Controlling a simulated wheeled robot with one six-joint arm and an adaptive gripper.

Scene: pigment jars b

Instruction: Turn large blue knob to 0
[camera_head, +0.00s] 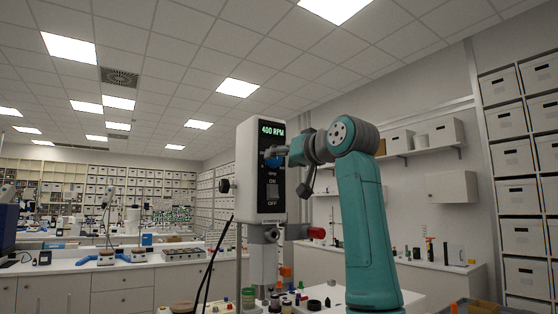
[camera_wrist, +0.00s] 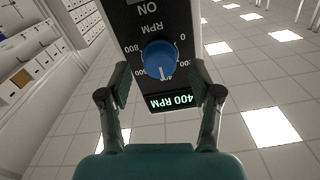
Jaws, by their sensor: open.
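The large blue knob (camera_wrist: 160,60) is on the dark front panel of a stirrer (camera_head: 246,180). In the wrist view, which is upside down, its white pointer line faces the display, and a scale with 0 and 800 surrounds it. The display (camera_head: 272,130) reads 400 RPM in green. My gripper (camera_wrist: 160,88) is open, with one finger on each side of the panel and the knob between them; I cannot tell whether either touches the knob. In the head view my gripper (camera_head: 285,153) is at the panel and partly covers the knob.
An ON/OFF switch (camera_head: 273,192) sits below the knob on the same panel. Several jars (camera_head: 285,300) stand on the bench under the stirrer. A thin pole and a dark cable are left of the stirrer. Shelves with white boxes (camera_head: 515,158) line the right wall.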

